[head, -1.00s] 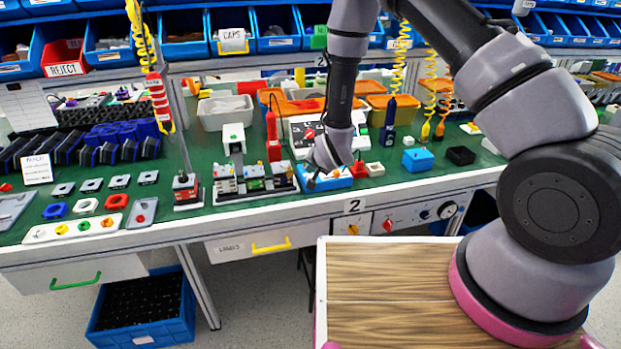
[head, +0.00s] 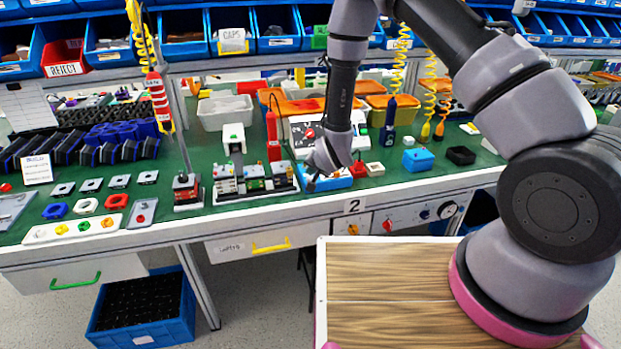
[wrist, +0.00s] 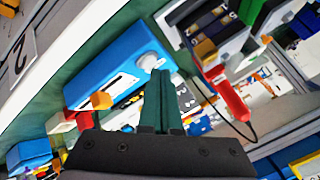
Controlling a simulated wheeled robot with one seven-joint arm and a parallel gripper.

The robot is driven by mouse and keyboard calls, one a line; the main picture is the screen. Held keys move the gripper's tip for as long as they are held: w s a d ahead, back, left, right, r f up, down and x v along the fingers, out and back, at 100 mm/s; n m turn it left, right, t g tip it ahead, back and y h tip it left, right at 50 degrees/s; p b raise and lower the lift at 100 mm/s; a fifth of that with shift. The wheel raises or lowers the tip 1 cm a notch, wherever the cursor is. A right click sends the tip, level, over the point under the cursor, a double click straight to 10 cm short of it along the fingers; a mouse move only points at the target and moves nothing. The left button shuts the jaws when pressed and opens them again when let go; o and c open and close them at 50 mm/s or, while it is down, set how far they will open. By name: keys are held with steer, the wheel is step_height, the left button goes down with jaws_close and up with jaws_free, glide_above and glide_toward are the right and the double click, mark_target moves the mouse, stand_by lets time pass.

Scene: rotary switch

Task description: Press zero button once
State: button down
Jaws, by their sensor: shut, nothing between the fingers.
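A blue box-shaped device (head: 338,180) sits at the front edge of the green bench in the head view, partly behind my gripper. In the wrist view the same blue device (wrist: 105,65) shows a pale top panel and a round whitish button (wrist: 151,61) near one end. I cannot read any label that names it zero. My gripper (wrist: 161,74) is shut and empty, with its fingertips right beside this button. I cannot tell whether they touch it. In the head view my gripper (head: 312,187) points down at the left end of the device.
A red block (head: 358,169) and a white block (head: 375,169) sit right of the device. A board fixture (head: 255,182) stands close on its left.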

steer(key=shift+f, duration=0.5)
stand_by(0.8)
steer(key=shift+r, duration=0.85)
steer(key=shift+r, duration=2.5)
